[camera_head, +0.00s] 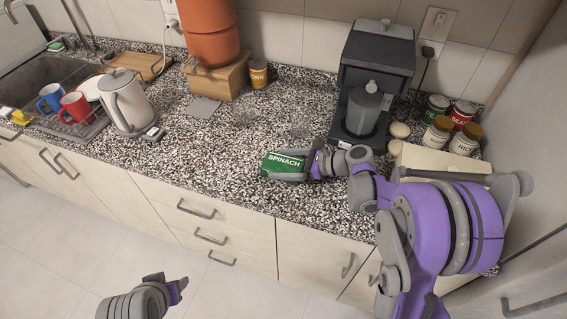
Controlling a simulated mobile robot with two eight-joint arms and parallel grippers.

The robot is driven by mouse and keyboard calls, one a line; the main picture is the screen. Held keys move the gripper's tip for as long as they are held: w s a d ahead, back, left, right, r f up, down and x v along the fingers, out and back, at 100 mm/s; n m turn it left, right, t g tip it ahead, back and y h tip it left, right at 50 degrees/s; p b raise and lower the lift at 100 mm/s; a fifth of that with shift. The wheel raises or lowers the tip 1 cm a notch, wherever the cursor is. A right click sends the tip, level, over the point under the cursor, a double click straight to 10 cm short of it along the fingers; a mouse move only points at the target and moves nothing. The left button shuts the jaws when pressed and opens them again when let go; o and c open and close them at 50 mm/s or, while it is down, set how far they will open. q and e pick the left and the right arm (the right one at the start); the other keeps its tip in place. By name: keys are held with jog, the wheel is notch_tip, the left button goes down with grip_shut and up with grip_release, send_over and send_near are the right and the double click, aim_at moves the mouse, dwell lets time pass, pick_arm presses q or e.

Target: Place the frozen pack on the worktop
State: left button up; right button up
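The frozen pack is a green box marked "SPINACH" (286,163). It is at the front part of the speckled worktop (240,149). My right gripper (298,166) reaches in from the right and has its fingers at the pack, seemingly around it. The pack looks to be on or just above the worktop; I cannot tell if it touches. My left gripper (176,289) is low at the bottom left, in front of the drawers and away from the worktop; its fingers are only partly visible.
A black coffee machine (374,80) stands behind my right arm. Several cans and jars (437,134) are at the right. A kettle (127,100), red mug (75,106) and blue mug (51,97) are at the left. An orange container (211,30) stands on a wooden block. The worktop's middle is clear.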

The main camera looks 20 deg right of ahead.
jog(key=shift+r, duration=0.15)
jog(key=v, duration=1.2)
